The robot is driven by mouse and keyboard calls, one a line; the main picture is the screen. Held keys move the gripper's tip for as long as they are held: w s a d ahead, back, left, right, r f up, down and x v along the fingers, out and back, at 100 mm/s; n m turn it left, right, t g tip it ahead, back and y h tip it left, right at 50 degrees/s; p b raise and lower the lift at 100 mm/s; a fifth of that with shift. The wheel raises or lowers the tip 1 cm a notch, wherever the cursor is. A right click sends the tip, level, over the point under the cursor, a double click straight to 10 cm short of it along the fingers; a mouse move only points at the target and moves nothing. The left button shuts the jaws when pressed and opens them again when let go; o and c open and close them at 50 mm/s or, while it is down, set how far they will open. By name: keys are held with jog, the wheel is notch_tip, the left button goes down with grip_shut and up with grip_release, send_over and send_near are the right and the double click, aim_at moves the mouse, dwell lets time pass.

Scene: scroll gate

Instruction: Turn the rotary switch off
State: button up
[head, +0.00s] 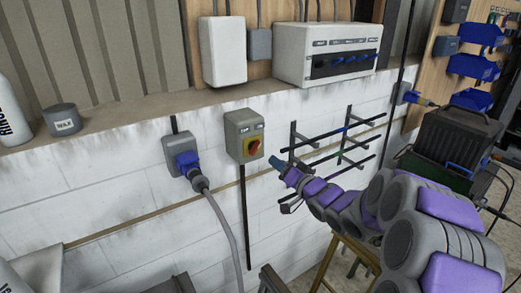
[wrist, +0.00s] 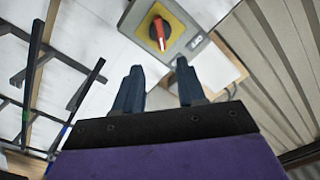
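The rotary switch (head: 251,147) is a red knob on a yellow plate, set in a grey box (head: 243,123) on the white block wall. In the wrist view the red knob (wrist: 158,30) is at the top centre, beyond the fingertips. My gripper (head: 276,164) is just right of and slightly below the knob in the head view. In the wrist view its two dark blue fingers (wrist: 160,80) stand apart with nothing between them. The fingers do not appear to touch the knob.
A blue plug in a grey socket (head: 182,155), with a hanging cable, is left of the switch box. A dark wall rack (head: 330,140) is close to the right, behind my arm. A ledge (head: 140,120) with a grey tin (head: 64,119) runs above.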

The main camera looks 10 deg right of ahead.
aim_at(258, 148)
jog(key=x, duration=1.1)
jog(key=shift+w+a+f+p, duration=0.1)
jog(key=shift+w+a+p, duration=0.1)
jog(key=shift+p, duration=0.1)
jog(key=shift+d, duration=0.1)
grip_shut()
